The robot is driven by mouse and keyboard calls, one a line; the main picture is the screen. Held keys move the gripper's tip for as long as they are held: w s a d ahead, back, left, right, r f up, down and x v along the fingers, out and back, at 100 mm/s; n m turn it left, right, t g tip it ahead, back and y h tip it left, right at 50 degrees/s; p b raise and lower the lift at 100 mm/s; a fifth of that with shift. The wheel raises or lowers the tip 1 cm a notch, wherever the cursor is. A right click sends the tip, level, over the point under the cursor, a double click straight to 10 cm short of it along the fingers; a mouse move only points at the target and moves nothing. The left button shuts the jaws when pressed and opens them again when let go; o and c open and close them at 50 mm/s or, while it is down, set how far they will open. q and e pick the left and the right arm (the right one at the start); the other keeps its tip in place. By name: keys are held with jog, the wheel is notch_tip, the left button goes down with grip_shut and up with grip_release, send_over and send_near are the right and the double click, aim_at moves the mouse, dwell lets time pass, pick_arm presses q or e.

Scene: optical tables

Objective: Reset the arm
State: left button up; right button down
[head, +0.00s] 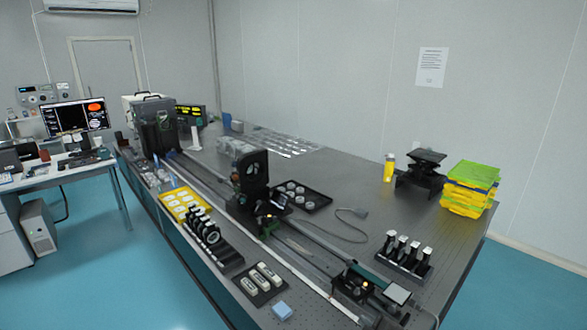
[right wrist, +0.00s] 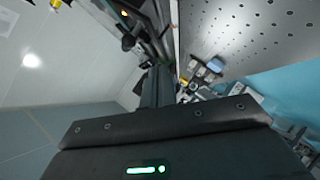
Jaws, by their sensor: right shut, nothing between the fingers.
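My right gripper (right wrist: 157,88) shows in the right wrist view as a dark body with a green light and narrow dark fingers together, nothing visible between them. It is tilted beside the perforated tabletop, which fills the upper right of that view. In the head view I cannot make out either gripper clearly. My left gripper is not in view. The long optical table (head: 340,180) carries a rail with a black optical mount (head: 250,175) near its middle.
Yellow and green trays (head: 468,190), a black lift stand (head: 423,172) and a yellow bottle (head: 389,168) stand at the back right. Black holders (head: 405,253) stand at right. A blue block (head: 282,310) lies at the front edge. A computer desk (head: 75,172) stands at left, with free floor between.

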jog(key=s+d+f+m+g+h, duration=0.1)
jog(key=s+f+m+g, duration=0.15)
jog(key=s, duration=0.85)
jog(key=s+d+f+m+g, duration=0.2)
jog(key=s+m+g, duration=0.15)
jog(key=s, duration=0.65)
jog(key=s+d+f+m+g+h, duration=0.1)
jog(key=s+f+m+g, duration=0.2)
jog(key=s, duration=0.8)
notch_tip(320, 180, down, 28)
jog(key=s+m+g+b, duration=0.1)
jog(key=s+b, duration=0.1)
jog(key=b, duration=0.1)
jog(key=s+d+f+g+b, duration=0.1)
jog(key=s+d+f, duration=0.2)
jog(key=s+f, duration=1.3)
jog(key=shift+f, duration=0.75)
